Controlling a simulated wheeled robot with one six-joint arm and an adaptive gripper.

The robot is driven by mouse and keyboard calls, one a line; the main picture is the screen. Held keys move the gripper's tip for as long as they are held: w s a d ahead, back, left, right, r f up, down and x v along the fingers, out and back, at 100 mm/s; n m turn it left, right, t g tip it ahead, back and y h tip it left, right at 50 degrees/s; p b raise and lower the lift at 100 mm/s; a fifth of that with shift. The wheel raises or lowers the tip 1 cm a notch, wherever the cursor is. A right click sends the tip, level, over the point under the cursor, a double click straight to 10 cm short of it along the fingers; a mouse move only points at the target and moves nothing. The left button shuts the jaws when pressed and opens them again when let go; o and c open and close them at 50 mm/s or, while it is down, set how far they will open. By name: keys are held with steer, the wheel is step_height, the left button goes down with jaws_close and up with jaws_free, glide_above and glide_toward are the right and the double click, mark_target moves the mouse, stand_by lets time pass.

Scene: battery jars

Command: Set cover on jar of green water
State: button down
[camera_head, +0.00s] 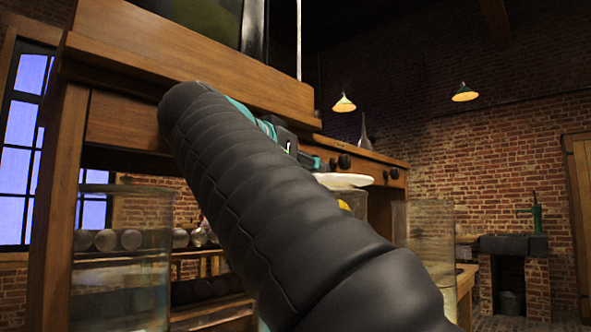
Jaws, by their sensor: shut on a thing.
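A white round cover (343,181) shows beyond my dark arm, right of the picture's middle. My gripper (318,168), mostly hidden by my arm, is shut on the cover near its left side. The cover lies nearly level at the top of a glass jar (357,205) with something yellow in it. I cannot tell whether cover and rim touch. A second glass jar (425,228) stands to the right, with pale contents low down. A large glass jar (122,255) stands at the left, its contents faintly greenish-grey. Which jar holds green water is not clear.
A tall wooden cabinet (125,122) rises close behind my arm, with a ledge and dark knobs. A wooden shelf (215,252) with round glass vessels is behind the left jar. A stone sink (512,245) with a green pump stands far right. The floor there looks open.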

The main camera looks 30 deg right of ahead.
steer(key=shift+f+b, duration=0.45)
steer(key=c, duration=1.2)
jaws_free()
steer(key=p+v, duration=0.1)
steer(key=v, duration=1)
steer(key=shift+p, duration=0.3)
